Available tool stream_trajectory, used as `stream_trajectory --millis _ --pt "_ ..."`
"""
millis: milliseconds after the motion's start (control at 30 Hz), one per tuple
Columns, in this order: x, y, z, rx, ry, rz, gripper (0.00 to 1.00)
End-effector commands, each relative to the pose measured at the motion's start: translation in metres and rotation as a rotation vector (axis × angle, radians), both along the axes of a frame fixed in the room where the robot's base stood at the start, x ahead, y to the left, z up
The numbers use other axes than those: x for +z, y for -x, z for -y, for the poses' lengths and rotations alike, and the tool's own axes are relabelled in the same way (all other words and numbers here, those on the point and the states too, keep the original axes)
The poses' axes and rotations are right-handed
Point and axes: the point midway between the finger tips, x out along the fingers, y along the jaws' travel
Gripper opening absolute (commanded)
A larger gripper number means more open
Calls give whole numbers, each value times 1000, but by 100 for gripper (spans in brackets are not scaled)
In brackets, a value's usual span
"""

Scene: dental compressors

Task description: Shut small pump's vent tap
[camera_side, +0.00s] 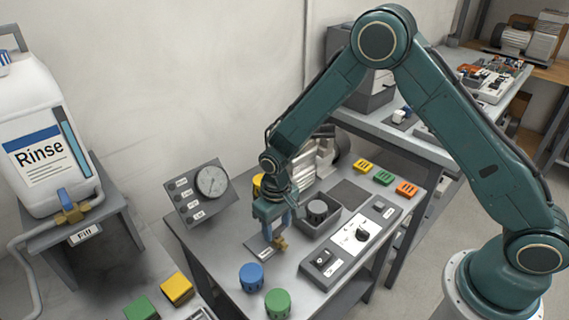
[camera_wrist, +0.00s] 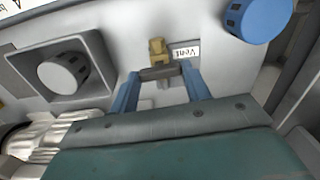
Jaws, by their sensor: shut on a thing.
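The vent tap has a brass body (camera_wrist: 157,48), seen in the wrist view just beyond my fingertips, beside a white "Vent" label (camera_wrist: 187,50). My gripper (camera_wrist: 161,72) has a blue finger on each side of a grey piece at the tap, and is shut on it. This looks like the tap's handle; its exact angle is hard to tell. In the side view my gripper (camera_side: 277,228) points down at the bench, with the brass tap (camera_side: 280,243) at its fingertips. The silver ribbed pump (camera_side: 322,158) stands behind, partly hidden by my arm.
A gauge panel (camera_side: 200,190) stands to the left. Blue (camera_side: 251,276) and green (camera_side: 278,303) knobs are near the front edge. A grey tray with a round knob (camera_side: 317,210) and a switch panel (camera_side: 340,250) lie to the right. A Rinse canister (camera_side: 40,140) stands far left.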

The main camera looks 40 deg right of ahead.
Motion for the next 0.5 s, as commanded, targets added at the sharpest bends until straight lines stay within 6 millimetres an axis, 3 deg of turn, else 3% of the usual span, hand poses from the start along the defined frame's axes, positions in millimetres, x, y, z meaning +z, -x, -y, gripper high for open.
stream_trajectory --millis 500 --pt "1 0 0 -82 1 -1 24"
